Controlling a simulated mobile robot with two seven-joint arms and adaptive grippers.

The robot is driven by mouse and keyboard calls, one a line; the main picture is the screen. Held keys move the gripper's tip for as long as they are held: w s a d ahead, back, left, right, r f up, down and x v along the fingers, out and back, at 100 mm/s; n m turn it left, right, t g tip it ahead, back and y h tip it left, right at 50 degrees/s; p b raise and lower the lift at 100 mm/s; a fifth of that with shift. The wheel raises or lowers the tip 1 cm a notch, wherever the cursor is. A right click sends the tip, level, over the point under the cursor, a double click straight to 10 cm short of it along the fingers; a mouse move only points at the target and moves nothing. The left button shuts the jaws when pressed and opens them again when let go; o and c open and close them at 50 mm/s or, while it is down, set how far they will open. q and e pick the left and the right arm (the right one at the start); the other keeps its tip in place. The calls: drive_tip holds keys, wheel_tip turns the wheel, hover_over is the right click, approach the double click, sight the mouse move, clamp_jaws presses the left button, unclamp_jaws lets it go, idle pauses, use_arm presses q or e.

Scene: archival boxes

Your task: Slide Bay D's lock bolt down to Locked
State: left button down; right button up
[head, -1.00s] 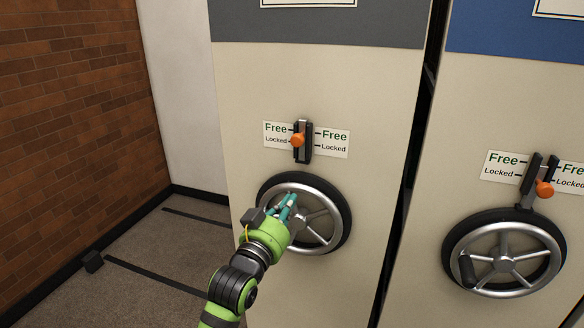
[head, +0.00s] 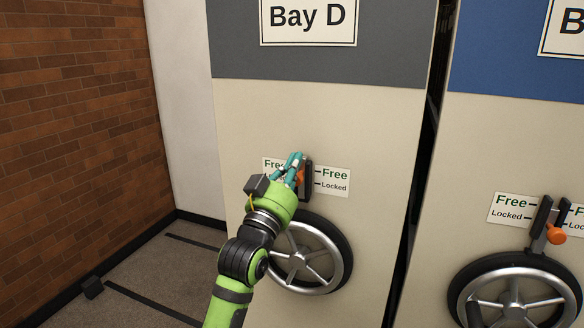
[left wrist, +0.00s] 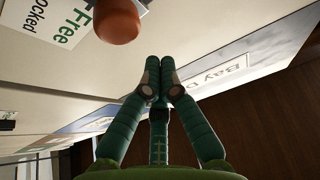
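Bay D's lock bolt is an orange knob (head: 300,177) on a dark vertical slide (head: 307,181) between Free/Locked labels. The knob seems to sit near the Free mark, partly hidden by my fingers. My left gripper (head: 297,157) is in front of the bolt, its fingertips at or just above the knob's height. In the left wrist view, the knob (left wrist: 117,22) is up and left of the fingertips (left wrist: 160,62), with a visible gap. The fingers are together and hold nothing. My right gripper is not in view.
Bay D's handwheel (head: 338,250) is just below the bolt, partly behind my arm. A neighbouring bay at right has its own orange knob (head: 556,234) and wheel (head: 458,290). A brick wall (head: 70,110) stands at left, with open floor before it.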

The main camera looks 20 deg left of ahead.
sight(299, 184)
use_arm(q)
drive_tip(key=shift+a+f, duration=0.25)
drive_tip(key=shift+f, duration=0.85)
wheel_tip(299, 184, down, 4)
drive_tip(key=shift+r+b, duration=0.1)
drive_tip(key=shift+b, duration=0.85)
